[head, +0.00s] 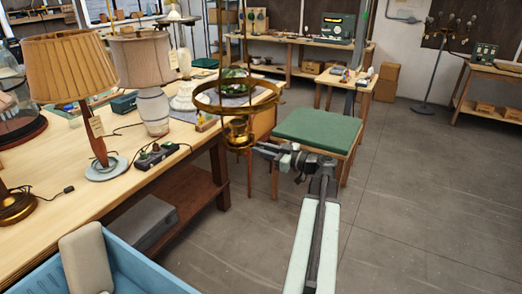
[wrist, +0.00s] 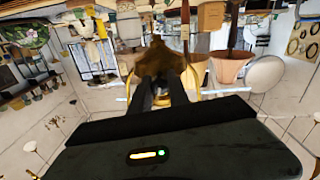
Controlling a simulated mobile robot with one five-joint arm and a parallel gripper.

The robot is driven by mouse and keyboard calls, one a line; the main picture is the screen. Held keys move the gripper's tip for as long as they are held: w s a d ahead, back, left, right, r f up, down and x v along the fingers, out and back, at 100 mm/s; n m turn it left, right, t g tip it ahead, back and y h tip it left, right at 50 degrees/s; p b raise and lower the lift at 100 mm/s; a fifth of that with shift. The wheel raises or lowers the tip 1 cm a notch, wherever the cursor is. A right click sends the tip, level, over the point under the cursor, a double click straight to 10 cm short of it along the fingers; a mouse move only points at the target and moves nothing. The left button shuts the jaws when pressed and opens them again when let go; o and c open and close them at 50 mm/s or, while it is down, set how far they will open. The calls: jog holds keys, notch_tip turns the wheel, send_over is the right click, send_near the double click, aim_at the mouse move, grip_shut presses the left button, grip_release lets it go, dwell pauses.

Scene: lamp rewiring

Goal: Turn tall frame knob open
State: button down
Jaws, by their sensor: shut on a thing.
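The tall brass frame (head: 237,98) has a wide ring, thin upright rods and a brass cup-like socket (head: 239,133) below the ring. It shows in front of the table's right end. My gripper (head: 258,149) reaches the socket from the right, at its lower side. In the wrist view, my dark gripper fingers (wrist: 160,92) are shut against a small part of the brass fitting (wrist: 158,62), with gold-coloured metal on both sides. The knob is too small and too covered by the fingers to make out, and I cannot tell its turn position.
The wooden table (head: 180,165) on the left holds a lamp with an orange shade (head: 70,66), a lamp with a beige shade (head: 143,60) and a power strip (head: 157,156). A green-topped stool (head: 318,130) stands close behind my gripper. A blue bin (head: 125,262) is at front left.

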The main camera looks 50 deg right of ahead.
jog(key=m, duration=0.8)
jog(key=shift+d, duration=0.1)
jog(key=m, duration=0.4)
jog(key=shift+f+m, duration=0.1)
jog(key=shift+m, duration=1.7)
jog(key=c, duration=1.3)
grip_release()
jog(key=shift+o, duration=0.2)
